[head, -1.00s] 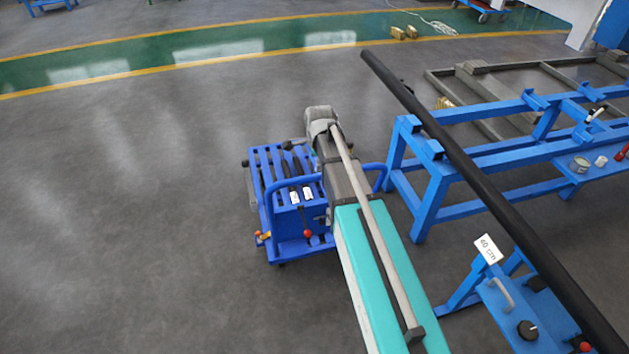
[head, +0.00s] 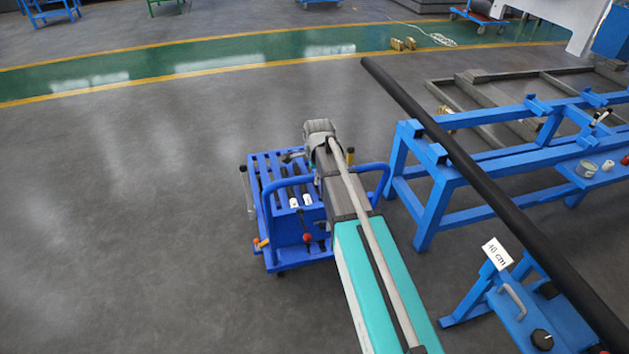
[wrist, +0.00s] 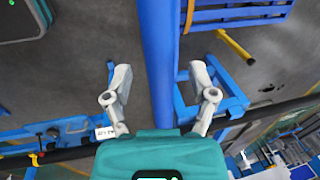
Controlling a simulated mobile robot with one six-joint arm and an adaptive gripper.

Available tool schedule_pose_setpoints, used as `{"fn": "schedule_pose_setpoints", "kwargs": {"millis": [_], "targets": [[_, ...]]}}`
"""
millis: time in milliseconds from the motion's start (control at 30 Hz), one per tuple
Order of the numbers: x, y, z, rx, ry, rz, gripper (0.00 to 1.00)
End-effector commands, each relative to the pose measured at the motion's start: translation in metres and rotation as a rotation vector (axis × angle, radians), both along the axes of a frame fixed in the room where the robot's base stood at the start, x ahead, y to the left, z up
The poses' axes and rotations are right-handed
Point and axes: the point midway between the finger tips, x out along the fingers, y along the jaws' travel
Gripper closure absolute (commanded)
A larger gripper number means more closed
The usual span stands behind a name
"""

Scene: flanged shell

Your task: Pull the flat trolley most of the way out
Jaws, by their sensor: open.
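The flat trolley (head: 274,166) is blue, with a slatted deck and a tubular push handle. It stands on the grey floor in the middle of the head view. My arm reaches over its right part and hides some of the deck and handle. My gripper (wrist: 160,77) is open in the wrist view, one finger on each side of a blue bar (wrist: 159,40), which looks like the trolley's handle. I cannot tell whether a finger touches the bar. In the head view my arm hides the fingers.
A blue frame (head: 430,205) stands close on the trolley's right. A long black bar (head: 480,185) slants across it. A blue bench with a white label (head: 497,253) is at the lower right. Floor left of the trolley is clear up to the green lane (head: 140,78).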

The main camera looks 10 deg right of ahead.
Motion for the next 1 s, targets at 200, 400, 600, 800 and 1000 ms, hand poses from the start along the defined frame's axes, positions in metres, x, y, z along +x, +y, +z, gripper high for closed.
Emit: {"fn": "schedule_pose_setpoints", "kwargs": {"millis": [200, 400, 600, 800, 1000], "targets": [[0.0024, 0.0002, -0.0125, 0.0, 0.0, 0.0, 0.27], [0.0028, 0.0003, -0.0143, 0.0, 0.0, 0.0, 0.27], [0.0028, 0.0002, -0.014, 0.0, 0.0, 0.0, 0.27], [0.0028, 0.0002, -0.014, 0.0, 0.0, 0.0, 0.51], [0.0028, 0.0002, -0.014, 0.0, 0.0, 0.0, 0.88]]}}
